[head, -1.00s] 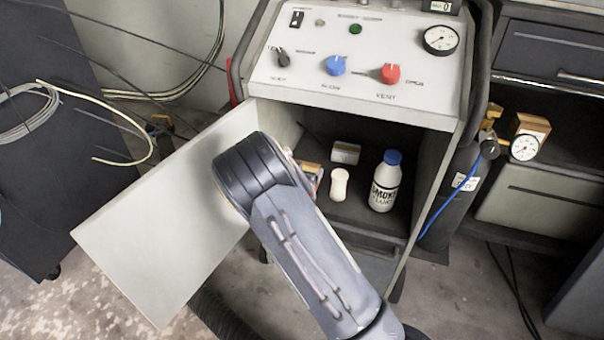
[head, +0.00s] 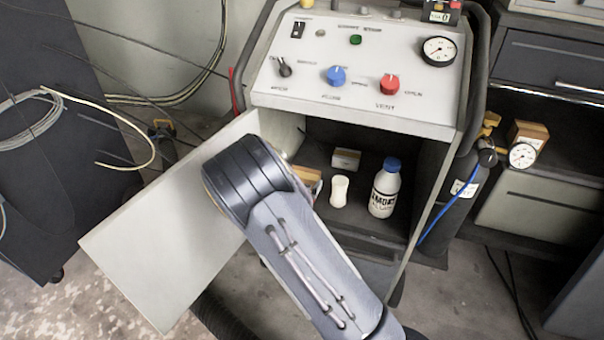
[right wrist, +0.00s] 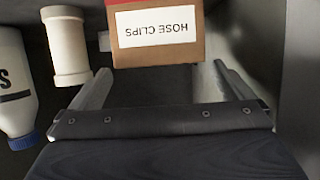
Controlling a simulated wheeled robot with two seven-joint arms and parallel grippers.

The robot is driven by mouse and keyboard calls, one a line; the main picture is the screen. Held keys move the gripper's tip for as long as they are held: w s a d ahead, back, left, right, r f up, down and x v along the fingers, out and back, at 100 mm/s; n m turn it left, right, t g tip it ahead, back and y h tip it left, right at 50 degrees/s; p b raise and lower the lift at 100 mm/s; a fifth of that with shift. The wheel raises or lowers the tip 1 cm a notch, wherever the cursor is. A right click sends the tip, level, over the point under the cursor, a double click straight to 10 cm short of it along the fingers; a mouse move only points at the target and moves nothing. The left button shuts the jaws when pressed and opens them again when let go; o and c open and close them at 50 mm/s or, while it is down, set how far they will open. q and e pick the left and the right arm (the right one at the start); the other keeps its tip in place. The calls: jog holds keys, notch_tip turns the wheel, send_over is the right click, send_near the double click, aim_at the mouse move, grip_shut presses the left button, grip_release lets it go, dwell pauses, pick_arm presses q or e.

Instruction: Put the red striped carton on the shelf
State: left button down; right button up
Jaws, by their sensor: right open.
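A brown carton with a red band and a white HOSE CLIPS label (right wrist: 157,30) fills the top middle of the right wrist view. In the head view, part of a carton with red and tan on it (head: 311,184) shows in the open cabinet, half hidden behind my right arm. My right gripper (right wrist: 162,70) is open, one finger towards each side of the carton, and is not closed on it. In the head view the arm hides this gripper's fingers. The cabinet's dark inner floor (head: 352,222) carries the carton. My left gripper is not in view.
The cabinet door (head: 160,235) hangs open at the left. A shelf unit at the right holds a brown box (head: 529,135) with a gauge.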

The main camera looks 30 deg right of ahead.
jog(key=p+v, duration=0.2)
jog(key=v, duration=0.5)
dwell(0.4)
